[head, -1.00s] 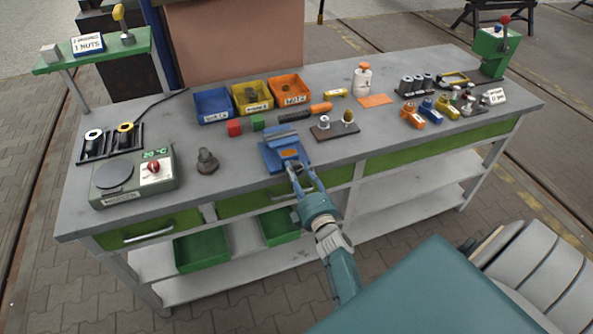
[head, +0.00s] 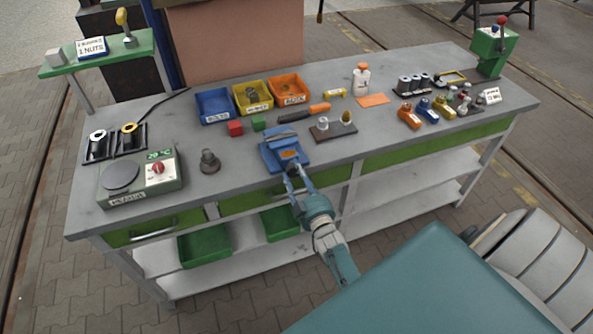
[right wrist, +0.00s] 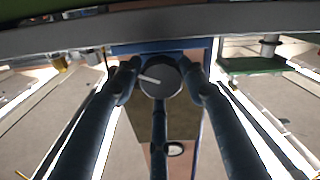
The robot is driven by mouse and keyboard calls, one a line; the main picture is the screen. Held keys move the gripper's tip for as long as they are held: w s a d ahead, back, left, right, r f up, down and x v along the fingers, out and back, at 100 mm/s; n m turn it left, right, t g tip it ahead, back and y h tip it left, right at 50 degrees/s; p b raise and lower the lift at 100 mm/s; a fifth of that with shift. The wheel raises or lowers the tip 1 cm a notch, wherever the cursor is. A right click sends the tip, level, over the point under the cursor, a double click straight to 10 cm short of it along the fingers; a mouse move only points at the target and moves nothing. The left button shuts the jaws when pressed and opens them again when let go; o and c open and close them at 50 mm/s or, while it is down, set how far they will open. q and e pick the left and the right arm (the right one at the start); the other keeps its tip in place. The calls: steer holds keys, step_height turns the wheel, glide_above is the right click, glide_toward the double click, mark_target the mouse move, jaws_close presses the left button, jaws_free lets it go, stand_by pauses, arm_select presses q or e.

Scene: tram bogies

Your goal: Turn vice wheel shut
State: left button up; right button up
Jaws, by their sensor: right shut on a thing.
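The blue vice (head: 284,150) stands at the front edge of the workbench, with an orange plate on it. Its wheel (right wrist: 160,78) shows in the right wrist view as a dark round knob with a pale mark, below the bench edge. My right gripper (head: 292,178) reaches the front of the vice in the head view. In the right wrist view its fingers (right wrist: 162,82) are around the wheel, shut on it. My left gripper is not in view.
Blue, yellow and orange bins (head: 252,96) stand behind the vice. A heater box (head: 140,178) is at the left.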

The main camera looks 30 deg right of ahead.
steer(key=shift+s+f+m, duration=0.2)
steer(key=shift+f+m, duration=0.2)
steer(key=shift+f, duration=0.05)
steer(key=o, duration=1.1)
steer(key=shift+o, duration=0.2)
steer(key=shift+w+d, duration=0.1)
steer(key=shift+r, duration=0.1)
